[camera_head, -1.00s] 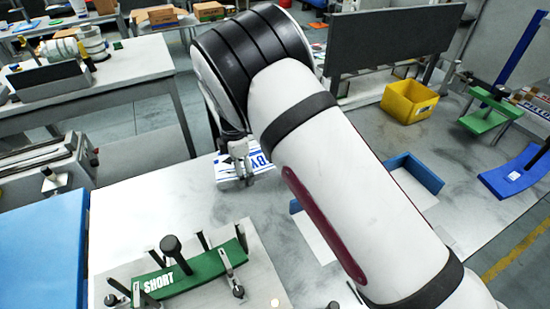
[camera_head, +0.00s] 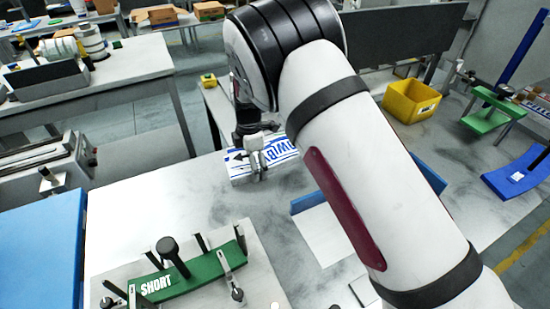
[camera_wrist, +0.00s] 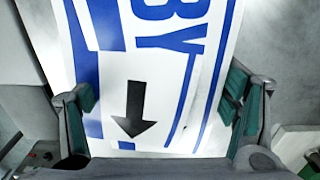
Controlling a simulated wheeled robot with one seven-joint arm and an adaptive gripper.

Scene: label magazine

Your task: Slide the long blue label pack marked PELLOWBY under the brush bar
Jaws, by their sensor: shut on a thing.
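The long label pack (camera_head: 279,152) is white with blue bands. In the wrist view the pack (camera_wrist: 160,75) runs away between the two teal-padded fingers of my gripper (camera_wrist: 167,103), with BY and a black arrow pointing towards me. The pack lies low over the grey tabletop; I cannot tell whether it touches. I cannot make out the brush bar for certain.
A plate with a green curved piece marked SHORT (camera_head: 206,274) and upright posts stands at front left. A blue-edged white tray (camera_head: 325,232) lies right of it, partly behind my arm. A yellow bin (camera_head: 411,101) and a blue curved piece (camera_head: 516,172) are at right.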

